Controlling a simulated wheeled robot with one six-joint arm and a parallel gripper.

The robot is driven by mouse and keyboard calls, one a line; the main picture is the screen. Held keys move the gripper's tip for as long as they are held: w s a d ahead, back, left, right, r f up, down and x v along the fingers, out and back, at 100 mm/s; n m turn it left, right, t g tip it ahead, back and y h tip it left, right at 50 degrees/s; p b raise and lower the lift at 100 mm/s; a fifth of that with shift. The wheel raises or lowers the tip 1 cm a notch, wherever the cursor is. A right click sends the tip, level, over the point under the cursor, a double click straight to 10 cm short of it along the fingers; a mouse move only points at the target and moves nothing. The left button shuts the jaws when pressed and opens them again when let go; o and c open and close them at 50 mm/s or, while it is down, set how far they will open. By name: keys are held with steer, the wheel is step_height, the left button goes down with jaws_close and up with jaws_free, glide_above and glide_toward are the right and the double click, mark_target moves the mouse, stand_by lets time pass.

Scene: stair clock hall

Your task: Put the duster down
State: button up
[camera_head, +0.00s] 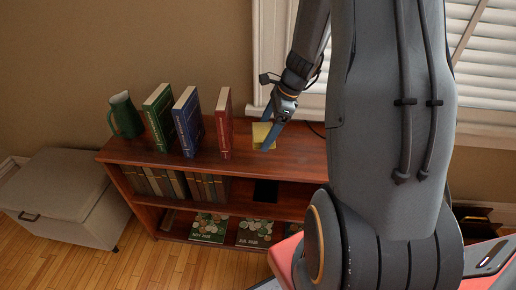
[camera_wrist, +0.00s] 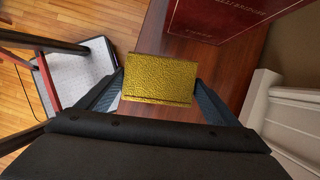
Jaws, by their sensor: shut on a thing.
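The duster, a yellow block with a rough, leathery-looking face (camera_wrist: 158,76), sits between the two blue fingers of my gripper (camera_wrist: 160,90) in the wrist view. The fingers press on its left and right sides. In the head view the duster (camera_head: 261,132) is at the top of the reddish-brown bookcase (camera_head: 190,151), right of the red book (camera_head: 224,122). My gripper (camera_head: 268,136) points down there and partly covers the duster. I cannot tell whether the duster touches the wood.
A blue book (camera_head: 189,121), a green book (camera_head: 160,117) and a green jug (camera_head: 125,116) stand further left on the bookcase top. Lower shelves hold more books. A grey box (camera_head: 65,195) stands on the floor at left. A white window frame is behind.

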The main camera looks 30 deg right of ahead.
mark_target(264, 156)
steer(key=shift+w+d+r+m+t, duration=0.15)
steer(key=shift+w+d+m+t, duration=0.15)
steer(key=shift+d+m, duration=0.4)
steer(key=shift+w+f+m, duration=0.1)
steer(key=shift+f+m, duration=0.2)
step_height(264, 156, down, 9)
steer(key=shift+d+f+p, duration=0.1)
steer(key=shift+p, duration=0.2)
steer(key=shift+f, duration=0.1)
steer(key=o, duration=1)
